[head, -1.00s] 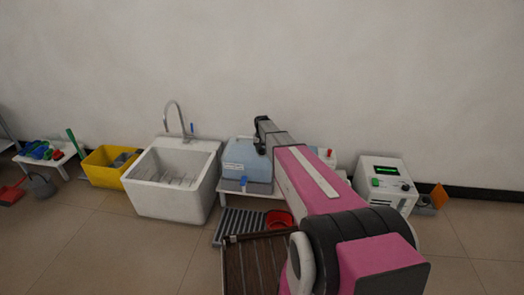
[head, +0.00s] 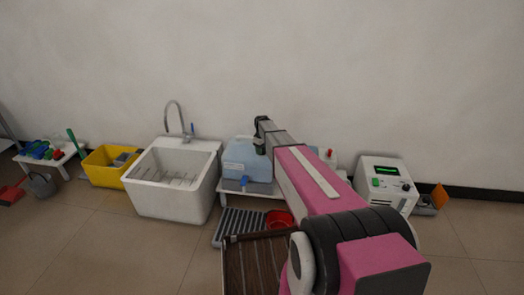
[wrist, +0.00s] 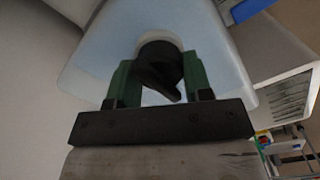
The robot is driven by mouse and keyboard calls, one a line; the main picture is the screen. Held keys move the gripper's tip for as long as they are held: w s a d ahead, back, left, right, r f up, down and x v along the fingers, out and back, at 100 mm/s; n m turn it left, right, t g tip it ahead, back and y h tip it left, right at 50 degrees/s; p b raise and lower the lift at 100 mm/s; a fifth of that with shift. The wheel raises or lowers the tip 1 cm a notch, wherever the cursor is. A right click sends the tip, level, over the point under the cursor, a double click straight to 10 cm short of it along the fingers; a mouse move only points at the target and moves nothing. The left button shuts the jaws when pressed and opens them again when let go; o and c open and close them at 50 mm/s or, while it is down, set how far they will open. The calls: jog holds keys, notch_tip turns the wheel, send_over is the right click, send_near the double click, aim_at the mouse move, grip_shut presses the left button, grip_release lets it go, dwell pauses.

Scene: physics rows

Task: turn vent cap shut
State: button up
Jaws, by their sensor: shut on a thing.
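A translucent pale blue jug (head: 240,163) with a white label and a blue tap (head: 244,182) stands on a low white bench. In the wrist view the jug (wrist: 85,75) fills much of the picture. The black vent cap (wrist: 158,72) on its top has a lever-like wing pointing toward the lower right of that view. My gripper (wrist: 157,78) has its green fingers on either side of the cap and is shut on it. In the head view my gripper (head: 261,147) is at the jug's top right, where my arm hides the cap.
A white sink (head: 175,185) with a tall tap stands just left of the jug. A grey ribbed tray and a red bowl (head: 279,220) are on the floor below the bench. A white device (head: 385,185) with a green display stands at the right.

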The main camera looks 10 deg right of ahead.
jog(key=shift+n, duration=0.5)
jog(key=o, duration=0.9)
jog(key=shift+o, duration=0.2)
jog(key=shift+r, duration=0.1)
notch_tip(320, 180, up, 11)
jog(key=shift+f, duration=0.15)
